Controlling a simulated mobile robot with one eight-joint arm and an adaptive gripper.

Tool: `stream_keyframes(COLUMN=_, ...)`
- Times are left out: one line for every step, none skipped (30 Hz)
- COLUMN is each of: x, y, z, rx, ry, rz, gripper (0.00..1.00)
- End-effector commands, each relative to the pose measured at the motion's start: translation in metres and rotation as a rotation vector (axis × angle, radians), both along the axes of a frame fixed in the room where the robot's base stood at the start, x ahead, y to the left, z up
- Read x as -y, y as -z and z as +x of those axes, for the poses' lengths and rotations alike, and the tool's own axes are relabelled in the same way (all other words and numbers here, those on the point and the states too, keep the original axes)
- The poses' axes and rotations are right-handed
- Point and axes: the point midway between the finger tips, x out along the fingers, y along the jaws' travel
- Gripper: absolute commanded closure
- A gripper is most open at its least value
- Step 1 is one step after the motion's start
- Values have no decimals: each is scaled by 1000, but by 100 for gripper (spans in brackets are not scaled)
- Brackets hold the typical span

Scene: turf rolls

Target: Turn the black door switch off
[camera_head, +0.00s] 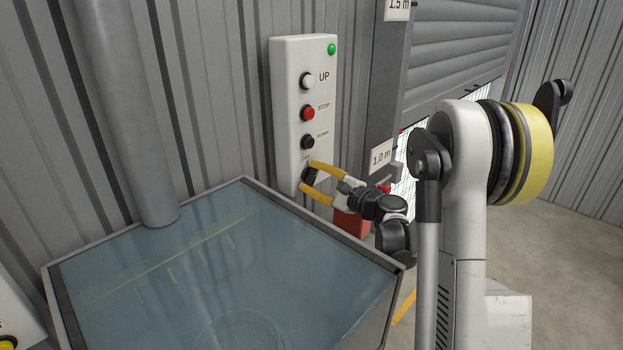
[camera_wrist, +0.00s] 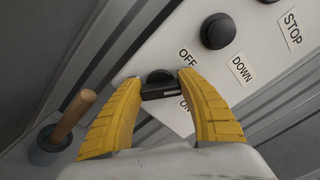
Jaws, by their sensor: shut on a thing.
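The black door switch (camera_head: 309,175) is at the bottom of a white control box on the wall. In the wrist view the black switch (camera_wrist: 162,86) sits between OFF and ON labels. My gripper (camera_head: 307,176) reaches it from the right, and its yellow fingers lie on either side of the switch. In the wrist view the fingertips of my gripper (camera_wrist: 163,82) close on the switch's two sides. The fingers hide part of the switch and the ON label. I cannot tell for sure which label the switch points to.
The control box (camera_head: 290,75) also has an UP button (camera_head: 307,80), a red STOP button (camera_head: 307,112), a black DOWN button (camera_head: 307,142) and a green light (camera_head: 331,49). A water-filled tank (camera_head: 180,290) stands below. A shutter door (camera_head: 460,55) is at right.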

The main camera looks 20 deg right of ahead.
Motion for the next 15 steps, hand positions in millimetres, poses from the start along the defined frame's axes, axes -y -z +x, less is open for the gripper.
stream_keyframes(x=0, y=1, z=0, rx=17, ry=1, rz=-39, gripper=85)
stream_keyframes(x=0, y=1, z=0, rx=28, ry=1, rz=-65, gripper=85)
stream_keyframes(x=0, y=1, z=0, rx=42, ry=1, rz=-101, gripper=85)
stream_keyframes(x=0, y=1, z=0, rx=53, ry=1, rz=-126, gripper=85)
stream_keyframes(x=0, y=1, z=0, rx=63, ry=1, rz=-151, gripper=85)
stream_keyframes(x=0, y=1, z=0, rx=77, ry=1, rz=-186, gripper=85)
stream_keyframes(x=-1, y=1, z=0, rx=87, ry=1, rz=-210, gripper=85)
stream_keyframes(x=-1, y=1, z=0, rx=97, ry=1, rz=-235, gripper=85)
stream_keyframes(x=-1, y=2, z=0, rx=110, ry=1, rz=-266, gripper=85)
stream_keyframes(x=-1, y=2, z=0, rx=119, ry=1, rz=-288, gripper=85)
stream_keyframes(x=-1, y=2, z=0, rx=129, ry=1, rz=-311, gripper=85)
stream_keyframes(x=-1, y=2, z=0, rx=140, ry=1, rz=-339, gripper=85)
stream_keyframes(x=-1, y=2, z=0, rx=148, ry=1, rz=-360, gripper=85)
stream_keyframes(x=-1, y=2, z=0, rx=156, ry=1, rz=-378, gripper=85)
stream_keyframes(x=-1, y=2, z=0, rx=166, ry=1, rz=-402, gripper=85)
